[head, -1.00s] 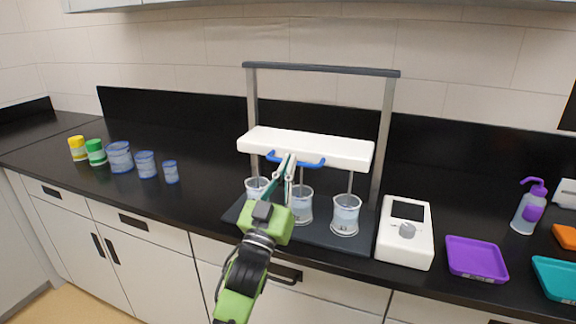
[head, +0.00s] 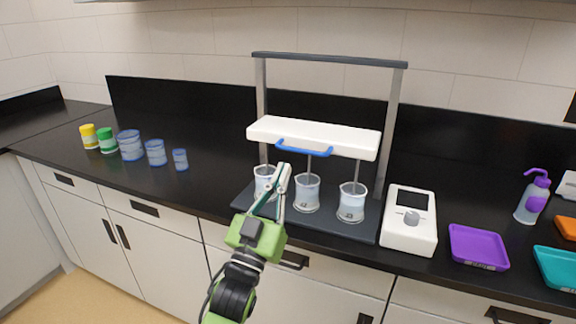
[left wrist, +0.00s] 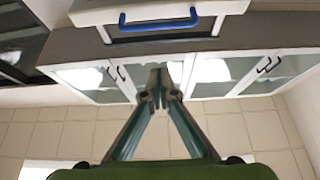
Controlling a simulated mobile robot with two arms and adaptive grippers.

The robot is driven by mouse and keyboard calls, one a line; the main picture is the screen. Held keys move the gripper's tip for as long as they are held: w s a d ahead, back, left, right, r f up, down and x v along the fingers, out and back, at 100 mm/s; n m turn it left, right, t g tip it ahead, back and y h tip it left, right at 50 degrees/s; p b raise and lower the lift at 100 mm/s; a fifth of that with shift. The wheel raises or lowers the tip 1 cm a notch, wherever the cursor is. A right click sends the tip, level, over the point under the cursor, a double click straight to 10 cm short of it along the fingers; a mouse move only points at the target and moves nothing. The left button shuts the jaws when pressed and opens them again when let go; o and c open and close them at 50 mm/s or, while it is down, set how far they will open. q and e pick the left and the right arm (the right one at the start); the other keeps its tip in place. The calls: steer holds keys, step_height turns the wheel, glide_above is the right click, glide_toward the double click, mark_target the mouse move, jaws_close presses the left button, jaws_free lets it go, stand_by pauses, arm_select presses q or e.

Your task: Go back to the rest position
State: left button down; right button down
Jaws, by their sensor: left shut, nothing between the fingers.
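My left gripper (head: 283,171) is shut and empty in the head view. Its tips are in front of the sample tap stand, below the blue handle (head: 304,149) and apart from it. The white bar (head: 315,137) with the blue handle runs across the stand (head: 398,118). Three beakers with clear contents stand on the dark base: the left beaker (head: 262,178), partly behind my fingers, the middle beaker (head: 307,194) and the right beaker (head: 352,203). In the left wrist view the shut fingertips (left wrist: 159,80) show below the blue handle (left wrist: 158,22). My right gripper is not in view.
A white device with a screen (head: 410,222), a purple tray (head: 478,247), a teal tray (head: 556,268) and a wash bottle (head: 533,197) are on the right. Yellow (head: 90,137) and green (head: 108,140) jars and blue-tinted containers (head: 131,146) stand on the left. The counter's middle left is clear.

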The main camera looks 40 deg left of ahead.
arm_select(q)
steer(key=s+d+f+m+g+h, duration=0.15)
steer(key=d+f+g, duration=0.3)
steer(key=f, duration=0.65)
steer(key=s+d+f+g+h, duration=0.25)
steer(key=f+g, duration=0.25)
steer(key=f, duration=0.7)
steer(key=s+d+f+m+g+h, duration=0.15)
steer(key=s+d+f+g, duration=0.3)
steer(key=s+f, duration=0.5)
steer(key=s+d+f+m+g, duration=0.2)
steer(key=s+d+f+g, duration=0.3)
steer(key=s, duration=0.7)
step_height(320, 180, down, 28)
steer(key=s+a+g, duration=0.2)
steer(key=s+a+f+g, duration=0.1)
steer(key=s+a+f, duration=0.1)
steer(key=s+f, duration=1.2)
steer(key=shift+s+a+f, duration=0.35)
steer(key=shift+s, duration=0.7)
